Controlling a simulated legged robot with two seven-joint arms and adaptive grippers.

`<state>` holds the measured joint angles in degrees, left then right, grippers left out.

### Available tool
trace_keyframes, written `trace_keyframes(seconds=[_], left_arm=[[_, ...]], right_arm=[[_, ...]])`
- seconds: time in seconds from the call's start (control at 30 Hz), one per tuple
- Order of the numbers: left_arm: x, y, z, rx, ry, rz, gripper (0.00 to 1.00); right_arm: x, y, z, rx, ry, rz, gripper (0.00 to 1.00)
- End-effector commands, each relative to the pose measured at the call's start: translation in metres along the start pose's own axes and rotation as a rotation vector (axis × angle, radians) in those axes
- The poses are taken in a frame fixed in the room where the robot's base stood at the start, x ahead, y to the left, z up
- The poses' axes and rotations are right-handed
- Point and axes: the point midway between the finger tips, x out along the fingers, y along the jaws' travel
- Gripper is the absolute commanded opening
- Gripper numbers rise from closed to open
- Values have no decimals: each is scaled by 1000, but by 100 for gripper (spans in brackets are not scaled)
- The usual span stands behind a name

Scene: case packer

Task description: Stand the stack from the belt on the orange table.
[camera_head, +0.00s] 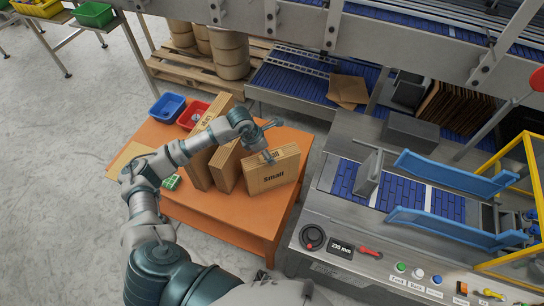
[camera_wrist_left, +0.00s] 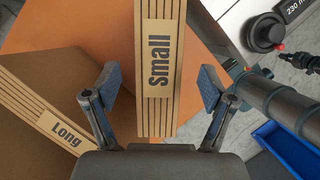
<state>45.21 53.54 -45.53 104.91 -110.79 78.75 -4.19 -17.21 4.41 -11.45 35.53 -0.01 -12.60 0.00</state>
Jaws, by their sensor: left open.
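A flat cardboard stack labelled "Small" (camera_head: 268,180) stands on edge on the orange table (camera_head: 232,222), at its right side. My left gripper (camera_head: 267,141) is at the top of this stack. In the left wrist view the open fingers of my left gripper (camera_wrist_left: 160,88) are on either side of the "Small" stack (camera_wrist_left: 158,35), with gaps showing on both sides. The blue belt (camera_head: 408,191) at the right carries no stack in view. My right gripper is not in view.
Taller cardboard stacks (camera_head: 226,164) stand left of the "Small" one; one reads "Long" (camera_wrist_left: 50,118) in the left wrist view. Blue (camera_head: 167,107) and red (camera_head: 192,115) bins sit at the table's back. The table's front is clear. The control panel (camera_head: 345,246) stands to the right.

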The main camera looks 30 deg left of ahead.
Motion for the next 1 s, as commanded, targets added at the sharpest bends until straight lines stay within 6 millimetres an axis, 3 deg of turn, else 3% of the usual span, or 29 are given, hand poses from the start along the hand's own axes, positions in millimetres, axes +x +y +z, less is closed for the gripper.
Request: trace_keyframes(seconds=[0.2,0.4,1.0], left_arm=[[-46,1,0,-1,-2,3,83],[-68,0,0,0,0,0,83],[-70,-2,1,0,-6,-8,83]], right_arm=[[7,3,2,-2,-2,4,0],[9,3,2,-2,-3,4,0],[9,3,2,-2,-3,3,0]])
